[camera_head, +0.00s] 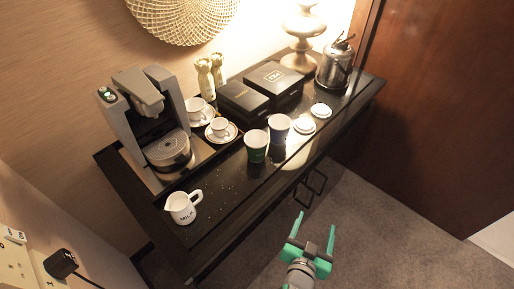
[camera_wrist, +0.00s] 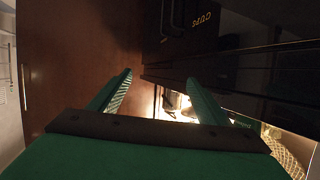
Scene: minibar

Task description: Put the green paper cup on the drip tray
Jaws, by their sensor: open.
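The green paper cup (camera_head: 256,146) stands upright on the dark counter, just left of and in front of a blue paper cup (camera_head: 279,128). The drip tray (camera_head: 168,150) is the round grated disc at the base of the coffee machine (camera_head: 150,112), at the left of the counter. Nothing stands on it. My gripper (camera_head: 315,222) is open and empty, in front of the counter over the carpet, below and to the right of the cups. In the wrist view its two green fingers (camera_wrist: 160,95) are spread; I cannot make out the green cup there.
A white milk jug (camera_head: 183,207) stands at the counter's front left. Espresso cups on saucers (camera_head: 221,130) sit between the machine and the green cup. Black boxes (camera_head: 244,101), white lids (camera_head: 304,125) and a kettle (camera_head: 335,66) stand further right. Drawer handles (camera_head: 310,187) stick out in front.

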